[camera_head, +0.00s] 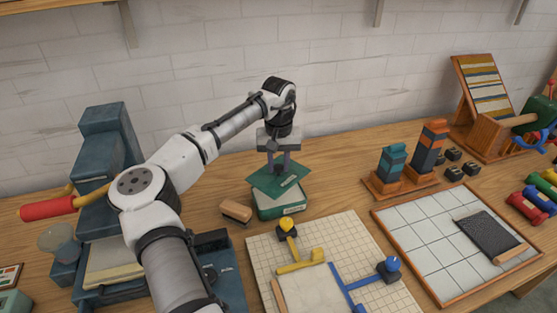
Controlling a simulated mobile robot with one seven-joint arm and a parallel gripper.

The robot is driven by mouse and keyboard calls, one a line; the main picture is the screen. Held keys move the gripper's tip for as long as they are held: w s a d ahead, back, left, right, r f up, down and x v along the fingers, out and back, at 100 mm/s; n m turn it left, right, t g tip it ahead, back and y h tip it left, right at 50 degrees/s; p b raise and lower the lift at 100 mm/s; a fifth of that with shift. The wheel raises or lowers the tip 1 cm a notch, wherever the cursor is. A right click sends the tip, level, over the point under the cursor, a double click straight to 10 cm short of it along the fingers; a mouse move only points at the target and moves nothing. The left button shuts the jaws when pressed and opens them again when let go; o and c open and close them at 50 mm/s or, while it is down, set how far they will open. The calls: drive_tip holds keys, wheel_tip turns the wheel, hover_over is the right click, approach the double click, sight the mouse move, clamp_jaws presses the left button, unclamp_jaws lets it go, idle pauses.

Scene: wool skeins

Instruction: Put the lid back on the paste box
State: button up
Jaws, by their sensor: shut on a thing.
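The paste box (280,209) is a green box with a pale label on its front, standing on the wooden table near the middle of the view. A flat dark green lid (264,183) is tilted just above the box and turned at an angle to it. My gripper (280,170) points down above the box and is shut on the lid. I cannot tell whether the lid touches the box's rim.
A wooden-backed brush or block (236,211) lies just left of the box. A gridded board (345,235) with yellow and blue clamps lies in front. A rack with tall stacks (428,150) stands right. A blue press with a red handle (48,208) stands left.

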sight(278, 175)
wheel_tip(278, 175, down, 4)
drive_tip(key=b, duration=0.4)
drive_tip(key=shift+f, duration=0.95)
drive_tip(key=shift+p, duration=0.9)
drive_tip(key=shift+f+p, duration=0.2)
drive_tip(key=shift+p, duration=0.6)
idle(1.7)
drive_tip(key=o, duration=1.6)
drive_tip(key=shift+s, duration=0.1)
drive_tip(key=shift+c, duration=0.2)
drive_tip(key=shift+r+p, duration=3)
drive_tip(key=shift+r, duration=0.5)
